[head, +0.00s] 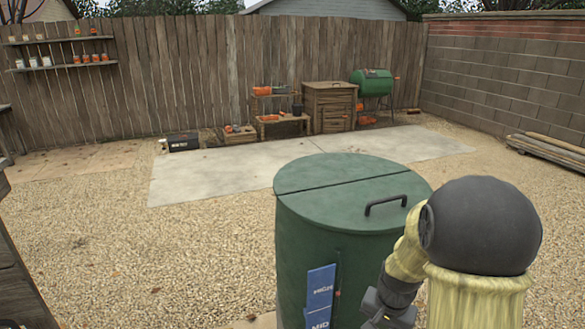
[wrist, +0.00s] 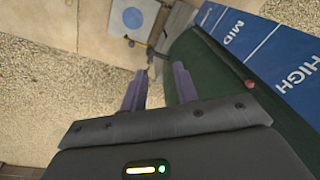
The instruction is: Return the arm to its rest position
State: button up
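My gripper (wrist: 158,82) shows in the wrist view with its two grey-purple fingers apart and nothing between them. It points down beside the green bin (wrist: 205,60), over gravel and paving. In the head view my arm is bent at the right, in front of the bin (head: 350,230), with its dark wrist part low in the picture. The fingers cannot be made out there. The bin's lid (head: 335,178) is closed and has a black handle (head: 385,204).
A blue MID/HIGH label (wrist: 270,55) is on the bin's side. A white square with a blue disc (wrist: 132,17) lies below. A wooden box (head: 330,107) and a green drum (head: 372,82) stand by the fence. Gravel (head: 200,240) left of the bin is clear.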

jog(key=s+a+r+n+t+p, duration=0.1)
jog(key=s+a+r+n, duration=0.2)
jog(key=s, duration=0.2)
jog(key=s+a+r+n, duration=0.2)
jog(key=s+r+n, duration=0.1)
jog(key=s+n, duration=0.15)
notch_tip(320, 180, up, 14)
jog(key=m+p, duration=0.1)
jog(key=p, duration=1.3)
jog(key=shift+s+a, duration=0.2)
jog(key=shift+s, duration=0.1)
jog(key=shift+w, duration=0.1)
